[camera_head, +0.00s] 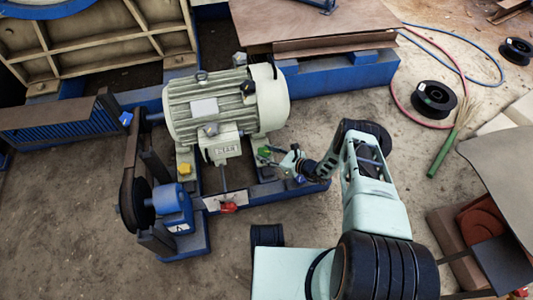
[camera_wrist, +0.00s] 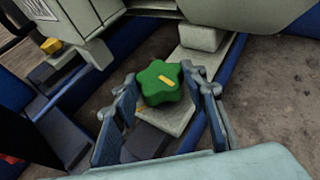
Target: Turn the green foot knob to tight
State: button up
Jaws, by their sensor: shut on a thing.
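The green foot knob (camera_wrist: 158,86) is a lobed knob with a yellow bar on its top, and the bar lies slanted in the wrist view. It sits at the motor's foot on a pale plate. In the head view the green knob (camera_head: 264,152) is small, just right of the motor's terminal box. My gripper (camera_wrist: 161,95) has one finger on each side of the knob and is shut on it. In the head view my gripper (camera_head: 283,160) reaches in from the right. Any tight marking is not readable.
The grey motor (camera_head: 225,105) stands close behind the knob. A yellow knob (camera_head: 185,168) and a red knob (camera_head: 228,207) are to the left. A blue frame (camera_head: 270,191) runs in front. Black spools, a hose and a green-handled broom (camera_head: 442,152) lie on the right floor.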

jog(key=shift+r+t, duration=0.1)
jog(key=shift+t, duration=0.2)
jog(key=shift+s+m+t+h+p, duration=0.2)
jog(key=shift+m+t+h+p, duration=0.6)
jog(key=shift+m+p, duration=0.3)
jog(key=shift+a+m+t+h+p, duration=0.15)
jog(key=shift+m+t+h+p, duration=0.15)
jog(key=shift+m+t+h, duration=0.4)
jog(key=m+h, duration=0.1)
jog(key=m+t+h+b, duration=0.1)
jog(key=m+h, duration=0.1)
jog(key=shift+s+a+f+b, duration=0.15)
jog(key=shift+a+f+b, duration=0.05)
jog(key=shift+f+b, duration=0.1)
jog(key=shift+a+r+m+t+h+b, duration=0.1)
jog(key=shift+m+t+h+b, duration=0.45)
jog(key=shift+m+h, duration=0.5)
jog(key=shift+h, duration=0.25)
jog(key=shift+r, duration=0.1)
jog(key=o, duration=1.2)
jog(key=shift+c, duration=0.2)
